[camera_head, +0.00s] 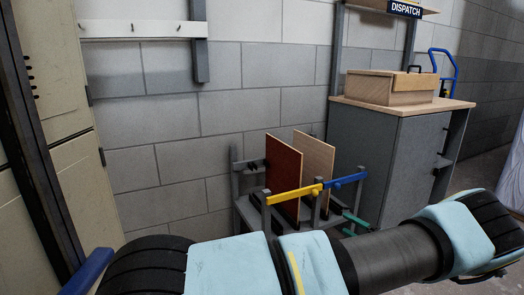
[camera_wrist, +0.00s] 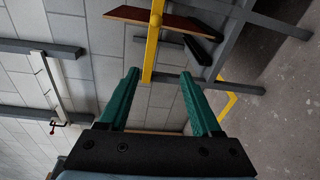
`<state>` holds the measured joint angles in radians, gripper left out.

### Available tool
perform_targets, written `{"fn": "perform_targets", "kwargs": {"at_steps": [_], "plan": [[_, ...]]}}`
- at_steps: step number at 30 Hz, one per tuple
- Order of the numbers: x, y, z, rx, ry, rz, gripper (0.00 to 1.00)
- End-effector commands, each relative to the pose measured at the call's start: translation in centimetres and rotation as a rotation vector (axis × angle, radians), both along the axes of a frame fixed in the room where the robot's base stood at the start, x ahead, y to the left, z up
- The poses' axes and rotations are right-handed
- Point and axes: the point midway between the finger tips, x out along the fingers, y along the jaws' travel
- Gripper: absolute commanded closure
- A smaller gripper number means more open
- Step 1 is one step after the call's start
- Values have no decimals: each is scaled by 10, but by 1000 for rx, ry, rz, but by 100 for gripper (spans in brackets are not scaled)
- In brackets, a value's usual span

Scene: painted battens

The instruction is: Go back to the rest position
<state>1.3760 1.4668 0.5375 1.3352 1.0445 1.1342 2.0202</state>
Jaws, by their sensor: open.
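My gripper (camera_wrist: 160,76) shows in the wrist view with its two green fingers spread apart and nothing held between them. A yellow batten (camera_wrist: 154,45) shows beyond the fingertips; I cannot tell how far off it is. In the head view the yellow batten (camera_head: 292,195) and a blue batten (camera_head: 345,181) lie across the front of a grey rack (camera_head: 243,208). My arm crosses the bottom of the head view. A green piece (camera_head: 355,223) shows just above my arm; I cannot tell whether it is a finger or part of the rack.
A red-brown panel (camera_head: 284,178) and a pale wood panel (camera_head: 315,160) stand in the rack. A grey cabinet (camera_head: 375,150) carrying a wooden box (camera_head: 385,88) stands to the right. Beige lockers (camera_head: 60,130) stand at the left. A rail with pegs (camera_head: 135,29) is on the block wall.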

Motion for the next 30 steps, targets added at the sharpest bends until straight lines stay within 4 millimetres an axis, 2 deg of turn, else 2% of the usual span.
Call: {"fn": "perform_targets", "kwargs": {"at_steps": [8, 14, 16, 21, 24, 30], "plan": [[15, 61, 12, -243, 0, 204, 35], [17, 124, 22, -518, -39, 451, 35], [14, 152, 29, -649, -75, 577, 35], [-12, 221, 49, -1027, -243, 976, 35], [-33, 252, 64, -1229, -388, 1220, 35], [-79, 295, 101, -1557, -767, 1701, 35]]}}
